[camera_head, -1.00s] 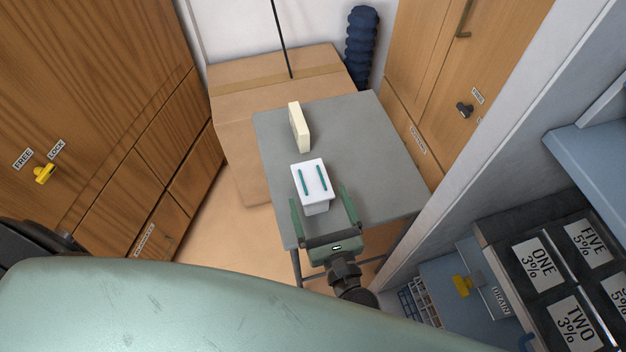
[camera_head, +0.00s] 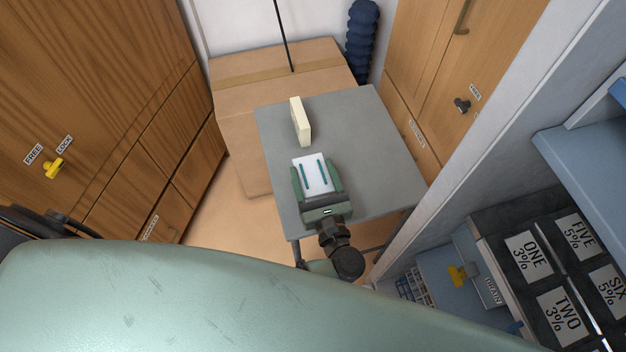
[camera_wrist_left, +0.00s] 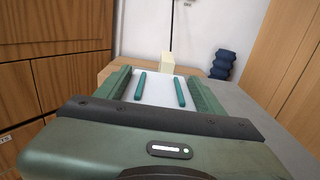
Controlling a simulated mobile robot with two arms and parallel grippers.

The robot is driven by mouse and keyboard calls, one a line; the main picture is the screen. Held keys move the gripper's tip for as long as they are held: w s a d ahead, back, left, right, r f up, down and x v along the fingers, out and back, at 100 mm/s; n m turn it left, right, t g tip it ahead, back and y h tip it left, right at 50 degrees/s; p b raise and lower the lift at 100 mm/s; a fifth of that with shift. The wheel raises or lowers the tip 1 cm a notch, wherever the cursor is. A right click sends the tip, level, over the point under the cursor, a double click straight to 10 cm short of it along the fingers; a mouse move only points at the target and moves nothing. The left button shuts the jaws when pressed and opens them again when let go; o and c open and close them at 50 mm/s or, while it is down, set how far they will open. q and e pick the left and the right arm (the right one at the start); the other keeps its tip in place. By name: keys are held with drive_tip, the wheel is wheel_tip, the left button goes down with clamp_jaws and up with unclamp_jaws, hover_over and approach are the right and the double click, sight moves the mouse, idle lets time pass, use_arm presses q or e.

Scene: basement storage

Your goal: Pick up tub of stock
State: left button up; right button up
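The tub of stock, a white box (camera_head: 314,173) with two teal strips on its top, is at the near part of a grey table. My left gripper (camera_head: 317,177) reaches over it from the near side, one green finger along each side, with no clear gap. In the left wrist view the white top (camera_wrist_left: 160,91) fills the space between the fingers (camera_wrist_left: 162,88). The tub's lower part is hidden, so I cannot tell whether it rests on the table. My right gripper is not in view.
A cream block (camera_head: 300,122) stands upright just beyond the tub on the grey table (camera_head: 370,150). A large cardboard box (camera_head: 240,110) is behind the table. Wooden cabinets (camera_head: 110,110) stand at left and right. The table's right side is clear.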

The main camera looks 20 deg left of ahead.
use_arm(q)
drive_tip(key=c, duration=0.4)
drive_tip(key=shift+r, duration=0.1)
